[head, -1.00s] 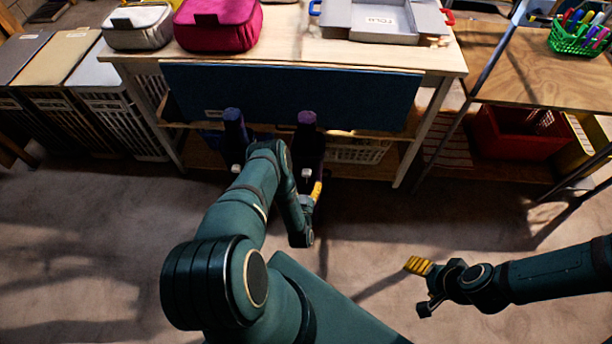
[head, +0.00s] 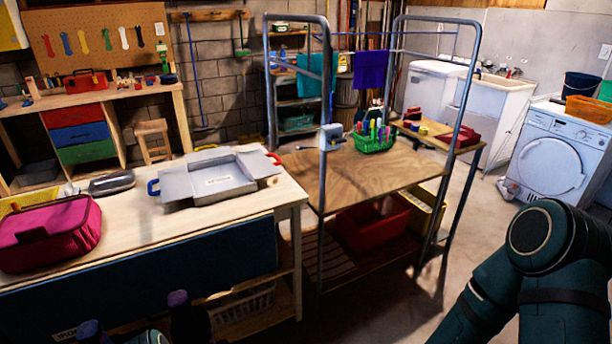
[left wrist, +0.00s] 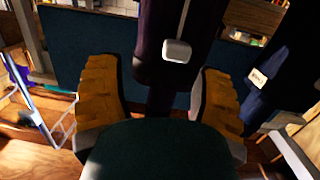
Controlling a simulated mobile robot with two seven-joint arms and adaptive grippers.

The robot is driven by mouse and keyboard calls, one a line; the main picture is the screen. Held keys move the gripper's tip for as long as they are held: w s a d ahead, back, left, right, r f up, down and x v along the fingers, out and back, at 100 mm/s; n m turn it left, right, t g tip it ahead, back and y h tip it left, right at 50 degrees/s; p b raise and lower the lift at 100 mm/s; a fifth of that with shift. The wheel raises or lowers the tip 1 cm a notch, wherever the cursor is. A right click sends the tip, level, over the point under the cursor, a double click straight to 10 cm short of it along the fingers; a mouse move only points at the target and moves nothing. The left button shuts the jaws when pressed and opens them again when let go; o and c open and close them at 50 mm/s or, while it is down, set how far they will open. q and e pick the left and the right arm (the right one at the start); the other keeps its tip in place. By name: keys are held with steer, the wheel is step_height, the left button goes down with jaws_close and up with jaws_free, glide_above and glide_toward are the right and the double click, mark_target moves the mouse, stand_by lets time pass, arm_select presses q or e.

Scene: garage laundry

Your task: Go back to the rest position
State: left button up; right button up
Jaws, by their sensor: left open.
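My left gripper (left wrist: 160,82) shows in the left wrist view with its two yellow-padded fingers spread wide. A dark upright bottle-like thing (left wrist: 165,25) with a small white part shows between and beyond the fingers; the gripper is not closed on it. A second dark thing with a white label (left wrist: 272,80) stands to the right. In the head view only a bit of my left arm shows at the bottom edge, near two purple-topped dark things (head: 180,300). My right arm (head: 545,270) fills the lower right corner; its gripper is out of view.
A pale workbench (head: 140,215) holds a pink bag (head: 50,232) and a grey tray (head: 215,188). Beside it stands a metal-framed wooden table (head: 375,185) with a green basket of pens (head: 375,142). A white washing machine (head: 555,150) is at right. Some floor is clear right of the table.

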arm_select(q)
steer(key=w+d+r+m+g+h, duration=0.2)
steer(key=d+r+g+h, duration=0.55)
steer(key=d, duration=0.55)
steer(key=s+d+r+m+g+h, duration=0.1)
steer(key=s+d+r+g+h, duration=0.1)
steer(key=s+d+r, duration=0.2)
steer(key=s+d+r+m+g+h, duration=0.1)
steer(key=s+d+r+g+h, duration=0.1)
steer(key=s+d+r, duration=0.3)
steer(key=s+r+g, duration=0.1)
steer(key=s+r, duration=0.2)
steer(key=s, duration=0.3)
steer(key=shift+s+d, duration=0.25)
steer(key=shift+g, duration=0.25)
